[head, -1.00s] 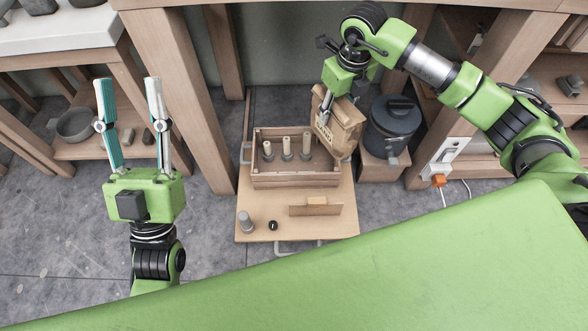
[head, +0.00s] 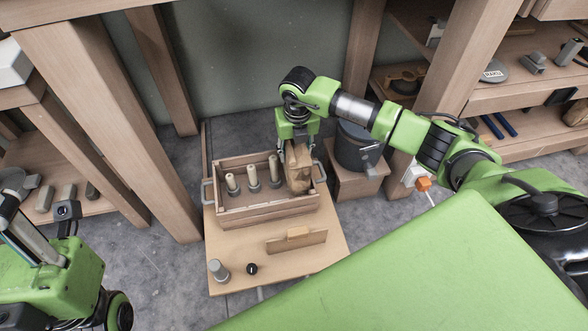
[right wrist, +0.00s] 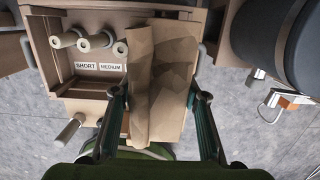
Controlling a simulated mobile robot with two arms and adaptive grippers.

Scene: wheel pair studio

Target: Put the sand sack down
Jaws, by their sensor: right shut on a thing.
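The sand sack (head: 299,172) is a brown paper bag. In the head view it is upright at the right end of a wooden crate (head: 270,209), beside several pegs. My right gripper (head: 297,148) is shut on it from above. The right wrist view shows the sack (right wrist: 160,75) between the two fingers, over the crate's right part. I cannot tell whether its base touches the crate floor. My left gripper (head: 40,235) is at the left edge of the head view, partly cut off, away from the sack; its opening is unclear.
The crate stands on a wooden board (head: 230,262) with a grey peg (head: 218,270), a black knob (head: 252,268) and a small upright panel (head: 297,241). A dark lidded pot (head: 356,148) stands close on the right. Table legs and shelves surround the spot.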

